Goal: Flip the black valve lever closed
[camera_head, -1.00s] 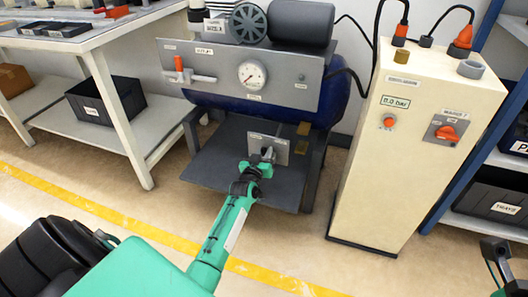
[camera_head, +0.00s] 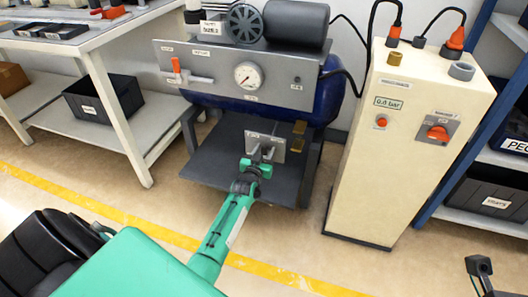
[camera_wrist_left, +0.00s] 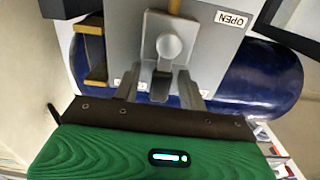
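The valve lever (camera_wrist_left: 160,85) is a dark bar below a round grey hub on the grey valve plate, seen in the left wrist view. The plate (camera_wrist_left: 203,45) carries a label reading OPEN. In the head view the plate (camera_head: 279,146) is low on the compressor's front. My left gripper (camera_head: 262,155) is right in front of the plate; in the left wrist view its fingers (camera_wrist_left: 158,92) are apart, one on each side of the lever. Whether a finger touches it I cannot tell. My right arm's dark end (camera_head: 480,270) is at the lower right; its fingers are unclear.
A cream cabinet (camera_head: 385,180) with a 0.0 bar display is to the right. A workbench (camera_head: 120,110) is at left. Floor in front is clear.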

